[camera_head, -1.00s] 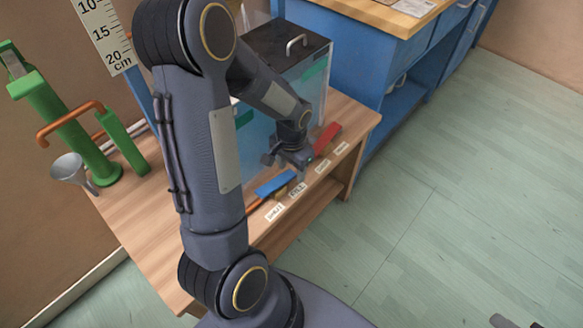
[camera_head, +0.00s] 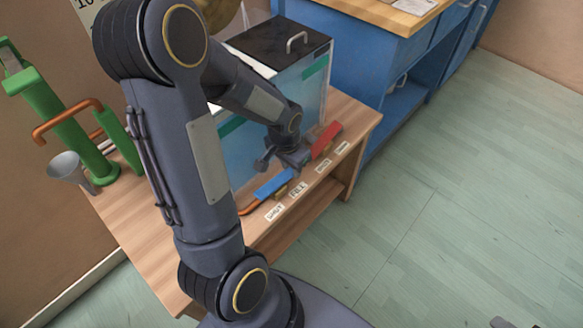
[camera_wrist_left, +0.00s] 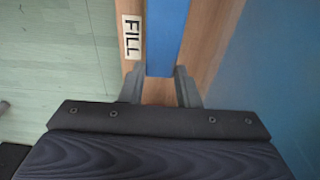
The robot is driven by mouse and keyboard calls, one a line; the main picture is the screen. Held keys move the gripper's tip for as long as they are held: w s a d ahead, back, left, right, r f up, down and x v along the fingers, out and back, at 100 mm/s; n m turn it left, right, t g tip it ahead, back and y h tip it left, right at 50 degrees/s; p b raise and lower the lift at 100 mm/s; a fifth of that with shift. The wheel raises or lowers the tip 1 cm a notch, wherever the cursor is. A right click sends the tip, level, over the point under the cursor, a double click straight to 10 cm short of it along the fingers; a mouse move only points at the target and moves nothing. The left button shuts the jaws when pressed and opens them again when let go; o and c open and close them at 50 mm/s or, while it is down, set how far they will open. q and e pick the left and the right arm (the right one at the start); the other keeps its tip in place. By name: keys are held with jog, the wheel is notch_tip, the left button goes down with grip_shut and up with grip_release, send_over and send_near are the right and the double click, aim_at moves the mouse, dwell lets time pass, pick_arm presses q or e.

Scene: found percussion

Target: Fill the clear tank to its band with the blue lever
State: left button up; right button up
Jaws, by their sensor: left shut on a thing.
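The blue lever (camera_head: 273,187) lies along the front of the wooden bench, beside the FILL label (camera_head: 298,190). My left gripper (camera_head: 286,170) is at the lever's far end. In the left wrist view the blue lever (camera_wrist_left: 166,38) runs between the two fingers of my left gripper (camera_wrist_left: 160,80), which is shut on it. The clear tank (camera_head: 312,92) stands behind, with a black lid and a green band (camera_head: 316,67). Bluish water shows low in it, but my arm hides much of the tank and I cannot tell the level. Small grey parts at the bottom right edge may be my right gripper.
A red lever (camera_head: 326,140) lies just beyond my left gripper. A SHUT label (camera_head: 274,212) is near the bench's front edge. A green pump (camera_head: 70,130) and a metal funnel (camera_head: 68,170) stand at the left. A blue cabinet (camera_head: 350,50) is behind; the right floor is clear.

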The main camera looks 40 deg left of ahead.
aim_at(274, 183)
pick_arm(q)
jog(key=t+b, duration=0.1)
jog(key=s+r+t+b, duration=0.1)
jog(key=t, duration=0.1)
jog(key=shift+b, duration=0.4)
jog(key=shift+s+r+t+b, duration=0.25)
jog(key=shift+t+b, duration=0.55)
jog(key=shift+b, duration=0.4)
jog(key=shift+s+r+t+b, duration=0.1)
jog(key=shift+r+t+b, duration=0.25)
jog(key=shift+b, duration=0.25)
jog(key=o, duration=1)
jog(key=p+v, duration=0.3)
jog(key=v, duration=0.4)
jog(key=shift+a+r, duration=0.2)
jog(key=shift+s+r, duration=0.15)
jog(key=shift+s, duration=0.1)
